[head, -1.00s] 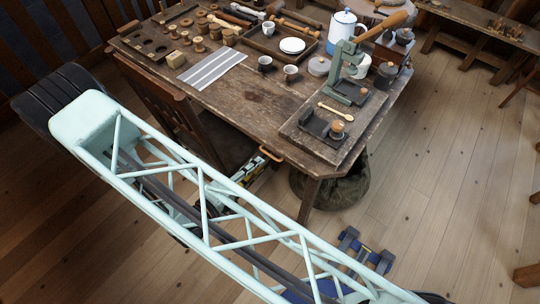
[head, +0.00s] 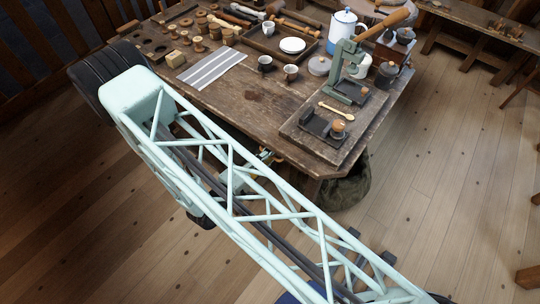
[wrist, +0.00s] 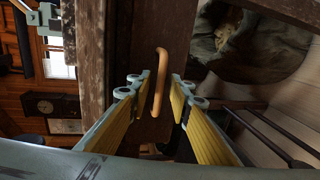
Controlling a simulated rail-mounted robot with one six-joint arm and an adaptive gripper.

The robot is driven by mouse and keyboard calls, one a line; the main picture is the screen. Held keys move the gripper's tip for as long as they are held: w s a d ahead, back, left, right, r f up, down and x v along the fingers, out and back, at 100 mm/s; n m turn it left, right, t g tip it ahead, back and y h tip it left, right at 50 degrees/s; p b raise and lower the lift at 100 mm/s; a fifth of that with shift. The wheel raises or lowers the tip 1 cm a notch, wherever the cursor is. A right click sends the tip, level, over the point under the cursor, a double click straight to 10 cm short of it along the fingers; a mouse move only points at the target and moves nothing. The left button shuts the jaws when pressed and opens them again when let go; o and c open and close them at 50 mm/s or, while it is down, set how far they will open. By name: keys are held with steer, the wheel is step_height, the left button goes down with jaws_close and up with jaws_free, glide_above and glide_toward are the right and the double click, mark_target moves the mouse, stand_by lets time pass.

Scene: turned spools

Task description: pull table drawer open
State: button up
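The wooden table (head: 235,100) stands in the upper middle of the head view. In the wrist view, its drawer front (wrist: 178,35) is a dark wooden panel bearing an orange-tan bar handle (wrist: 160,70). My gripper (wrist: 160,86) is open, with a yellow-padded finger on either side of the handle. Gaps show between the handle and both fingers. I cannot tell how deep the handle sits between them. In the head view, my own arm hides most of the gripper and the drawer front. The drawer appears shut.
The tabletop holds a tray with a white plate (head: 292,45), cups, a blue-and-white pot (head: 341,30), a green press (head: 347,72) and several spools. Floor (head: 440,180) at right is clear.

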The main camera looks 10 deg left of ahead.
steer(key=shift+w+d, duration=0.1)
steer(key=shift+w, duration=0.1)
steer(key=shift+c, duration=0.8)
jaws_close()
steer(key=shift+s, duration=0.1)
